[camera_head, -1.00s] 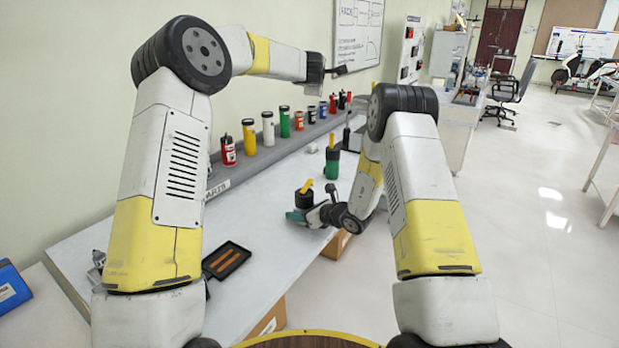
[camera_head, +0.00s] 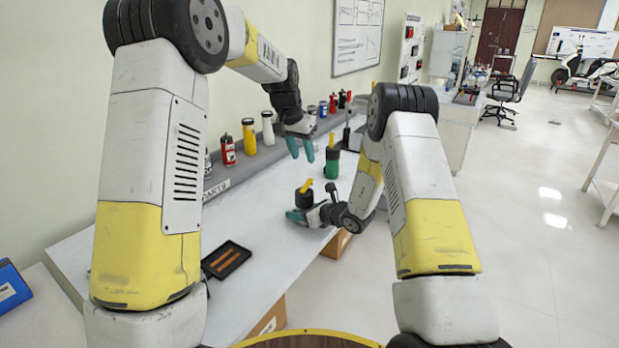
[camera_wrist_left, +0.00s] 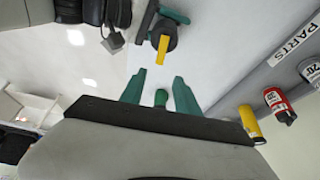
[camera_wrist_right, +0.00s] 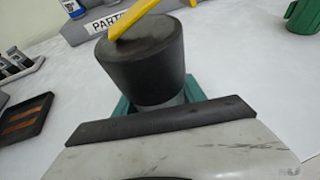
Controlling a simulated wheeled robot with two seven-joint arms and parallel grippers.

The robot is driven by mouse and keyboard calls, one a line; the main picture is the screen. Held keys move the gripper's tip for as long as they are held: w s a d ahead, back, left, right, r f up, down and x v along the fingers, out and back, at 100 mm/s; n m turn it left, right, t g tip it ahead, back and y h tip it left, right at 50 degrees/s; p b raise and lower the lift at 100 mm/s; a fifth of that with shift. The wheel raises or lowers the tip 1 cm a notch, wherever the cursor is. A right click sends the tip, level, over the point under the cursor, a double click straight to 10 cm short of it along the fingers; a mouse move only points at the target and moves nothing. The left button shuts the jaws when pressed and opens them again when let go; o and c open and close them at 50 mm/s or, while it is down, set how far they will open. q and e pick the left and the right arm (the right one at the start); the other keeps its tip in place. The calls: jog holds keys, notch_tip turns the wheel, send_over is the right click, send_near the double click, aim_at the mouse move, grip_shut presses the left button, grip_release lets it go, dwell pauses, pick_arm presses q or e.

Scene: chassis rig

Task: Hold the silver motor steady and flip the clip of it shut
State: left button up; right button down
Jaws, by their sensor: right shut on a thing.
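The motor (camera_head: 304,199) stands upright at the table's edge, with a dark top and a yellow clip (camera_head: 306,185). In the right wrist view its dark upper part (camera_wrist_right: 143,62) sits on a silver lower body (camera_wrist_right: 165,101), and the clip (camera_wrist_right: 140,18) slopes up off the top, raised. My right gripper (camera_head: 298,215) is shut around the motor's lower body. My left gripper (camera_head: 301,150) is open and empty, above and behind the motor, fingers pointing down. In the left wrist view the motor (camera_wrist_left: 164,37) lies ahead of the open fingers (camera_wrist_left: 159,80), apart from them.
A green motor (camera_head: 332,165) with a dark band and yellow clip stands just behind, to the right. Several coloured cans, including a yellow one (camera_head: 249,136), line the back ledge. A dark tray (camera_head: 226,260) lies front left. The table between is clear.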

aim_at(310, 179)
pick_arm(q)
jog(key=x, duration=1)
jog(key=shift+w+d+f, duration=0.15)
jog(key=shift+f, duration=0.1)
grip_shut()
